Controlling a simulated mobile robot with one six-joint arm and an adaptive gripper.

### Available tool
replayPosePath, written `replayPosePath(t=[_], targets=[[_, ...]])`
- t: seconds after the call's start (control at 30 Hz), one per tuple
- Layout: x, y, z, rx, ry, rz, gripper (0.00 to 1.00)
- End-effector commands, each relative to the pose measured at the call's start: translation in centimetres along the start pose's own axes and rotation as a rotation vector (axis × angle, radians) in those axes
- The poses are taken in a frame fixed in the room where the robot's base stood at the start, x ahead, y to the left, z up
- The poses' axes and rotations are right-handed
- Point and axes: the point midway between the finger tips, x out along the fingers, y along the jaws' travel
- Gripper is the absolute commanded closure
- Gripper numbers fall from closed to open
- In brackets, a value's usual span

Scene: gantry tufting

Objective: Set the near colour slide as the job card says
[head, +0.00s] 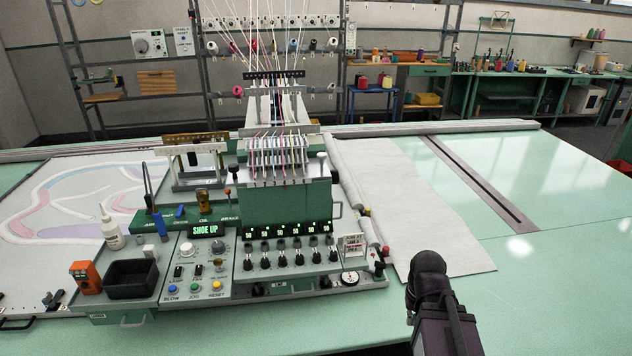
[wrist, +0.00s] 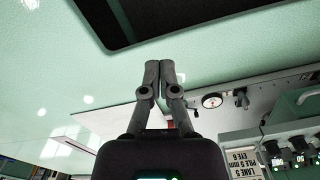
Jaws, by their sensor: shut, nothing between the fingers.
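My gripper (wrist: 159,68) is shut and empty in the wrist view, its two fingertips together above the pale green table. In the head view a dark part of my arm stands right of the machine, over the table. A small white card (head: 351,245) with black print is at the right end of the machine front. It also shows upside down in the wrist view (wrist: 243,167), with lines that seem to read lane, pile and eye. I cannot tell for sure which part is the near colour slide. My gripper appears apart from the machine.
The machine front has several black knobs (head: 297,258) under green readouts. A display (head: 206,231) reads "SHOE UP". A round dial (head: 349,278) sits at its right corner. A black bin (head: 132,280) stands left.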

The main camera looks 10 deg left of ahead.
Motion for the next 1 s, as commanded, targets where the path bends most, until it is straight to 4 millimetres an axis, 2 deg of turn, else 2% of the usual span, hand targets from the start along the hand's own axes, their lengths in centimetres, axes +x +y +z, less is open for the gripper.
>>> replayPosePath(t=[0.27, 0.53, 0.77, 1.0], targets=[[-0.2, -1.2, -1.9, 0.007, 0.03, -0.092, 1.0], [-1.7, -6.3, -7.2, 0.027, 0.12, -0.373, 1.0], [-5.1, -11.1, -12.8, 0.081, 0.215, -0.686, 1.0], [-10.1, -14.6, -18.5, 0.172, 0.302, -1.011, 1.0]])
